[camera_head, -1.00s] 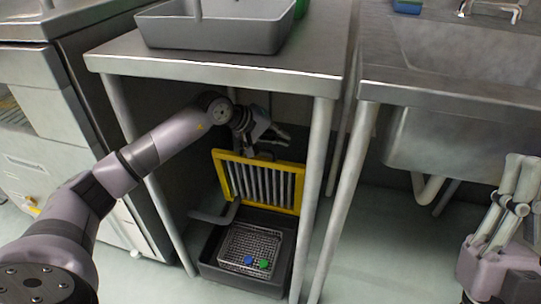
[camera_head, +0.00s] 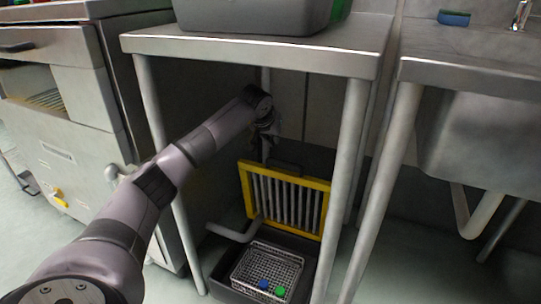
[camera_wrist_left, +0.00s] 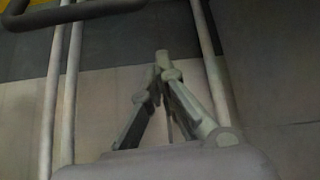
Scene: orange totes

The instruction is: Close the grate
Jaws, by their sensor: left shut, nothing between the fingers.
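The grate (camera_head: 285,200) has a yellow frame with grey bars. It stands raised, close to upright, at the back of a dark floor basin (camera_head: 228,281) under the steel table. A dark handle (camera_head: 286,168) sits at its top edge, and a dark bar, likely this handle, shows at the top left of the left wrist view (camera_wrist_left: 75,14). My left gripper (camera_head: 270,148) is under the tabletop, just above the grate's top edge, apparently apart from it. Its fingertips meet in the left wrist view (camera_wrist_left: 163,60), shut and empty. My right gripper is out of view.
A wire basket (camera_head: 268,268) with a blue and a green item lies in the basin. The steel tabletop (camera_head: 260,47) is above my left arm, with table legs (camera_head: 344,190) on either side. A grey pipe (camera_head: 235,235) runs beside the grate. A sink counter is at right.

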